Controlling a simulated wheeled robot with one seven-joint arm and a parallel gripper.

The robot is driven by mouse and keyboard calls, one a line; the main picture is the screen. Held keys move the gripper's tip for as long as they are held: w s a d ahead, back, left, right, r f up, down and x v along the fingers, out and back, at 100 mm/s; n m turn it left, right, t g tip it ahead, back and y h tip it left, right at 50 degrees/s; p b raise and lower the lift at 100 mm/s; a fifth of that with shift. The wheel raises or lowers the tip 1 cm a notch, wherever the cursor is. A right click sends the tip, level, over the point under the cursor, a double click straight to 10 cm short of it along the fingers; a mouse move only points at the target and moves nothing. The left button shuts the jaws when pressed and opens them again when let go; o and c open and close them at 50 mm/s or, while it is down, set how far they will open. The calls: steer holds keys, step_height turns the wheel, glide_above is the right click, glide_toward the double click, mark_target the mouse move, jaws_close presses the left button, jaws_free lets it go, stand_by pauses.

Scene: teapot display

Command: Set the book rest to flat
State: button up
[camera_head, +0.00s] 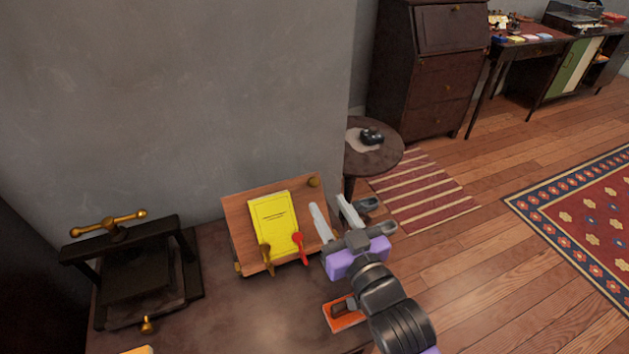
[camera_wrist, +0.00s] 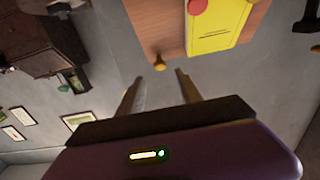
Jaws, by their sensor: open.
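The wooden book rest (camera_head: 239,215) stands on the dark table against the wall, its board propped at a slope. A yellow book (camera_head: 272,222) lies on it, with a brass clip (camera_head: 266,259) and a red clip (camera_head: 299,248) at its lower edge. A brass knob (camera_head: 313,182) sits at the board's upper right corner. My gripper (camera_head: 328,204) is open and empty at the board's right side. In the wrist view the knob (camera_wrist: 160,63) shows just beyond the gap between my open fingers (camera_wrist: 157,80), with the board (camera_wrist: 155,25) and book (camera_wrist: 218,25) beyond.
A dark press with a brass handle (camera_head: 108,222) stands left of the rest. An orange-and-dark object (camera_head: 342,313) lies on the table (camera_head: 225,325) below my gripper. A round side table (camera_head: 385,155) stands behind my gripper, to the right of the wall.

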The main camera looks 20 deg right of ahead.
mark_target(315, 184)
steer(key=w, duration=0.7)
steer(key=shift+w, duration=0.15)
jaws_close()
stand_by(1.2)
